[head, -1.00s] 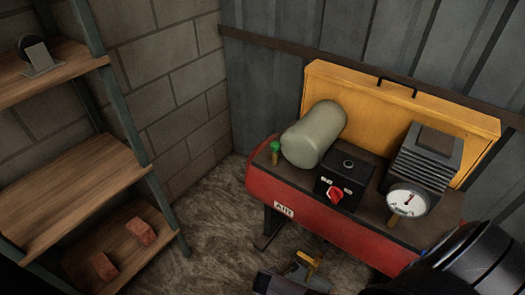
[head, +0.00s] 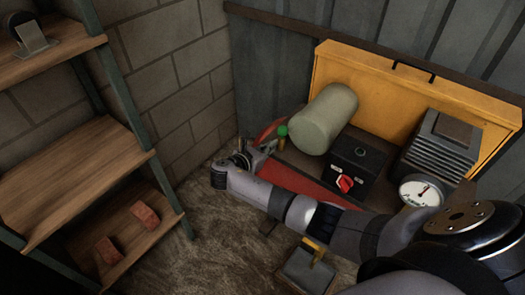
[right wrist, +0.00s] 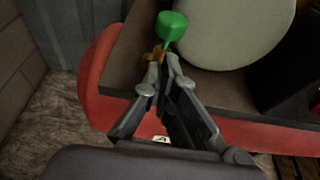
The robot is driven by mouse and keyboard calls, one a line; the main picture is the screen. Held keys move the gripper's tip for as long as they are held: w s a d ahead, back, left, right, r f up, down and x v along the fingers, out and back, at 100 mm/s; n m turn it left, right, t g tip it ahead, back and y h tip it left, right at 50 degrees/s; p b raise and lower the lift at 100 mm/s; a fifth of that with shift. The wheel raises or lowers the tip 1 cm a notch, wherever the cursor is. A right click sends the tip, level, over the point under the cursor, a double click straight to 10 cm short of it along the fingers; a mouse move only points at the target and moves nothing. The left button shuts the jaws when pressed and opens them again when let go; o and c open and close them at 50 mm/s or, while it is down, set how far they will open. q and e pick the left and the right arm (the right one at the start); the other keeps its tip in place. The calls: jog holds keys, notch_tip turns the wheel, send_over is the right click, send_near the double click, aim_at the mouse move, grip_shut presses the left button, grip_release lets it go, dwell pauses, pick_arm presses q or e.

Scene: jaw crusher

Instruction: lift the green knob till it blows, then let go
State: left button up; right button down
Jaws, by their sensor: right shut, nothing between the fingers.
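The green knob (head: 282,131) sits on top of a short brass stem at the left end of the red air tank (head: 290,181). In the right wrist view the green knob (right wrist: 172,26) is just beyond my fingertips, with the brass stem below it. My right gripper (head: 268,148) reaches in from the right, its fingers beside the stem. In the right wrist view my right gripper (right wrist: 163,68) has its fingertips together, close to the stem and below the knob. Whether they touch the stem I cannot tell. My left gripper is not in view.
A rounded grey-green cylinder (head: 325,118) stands close beside the knob. A black box (head: 354,168) with a red switch (head: 345,184), a gauge (head: 422,193) and a finned block (head: 440,145) are further right. Shelves (head: 75,180) stand at left. A yellow-handled box (head: 308,271) is on the floor.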

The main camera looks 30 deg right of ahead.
aim_at(279, 141)
jog(key=shift+x, duration=1.75)
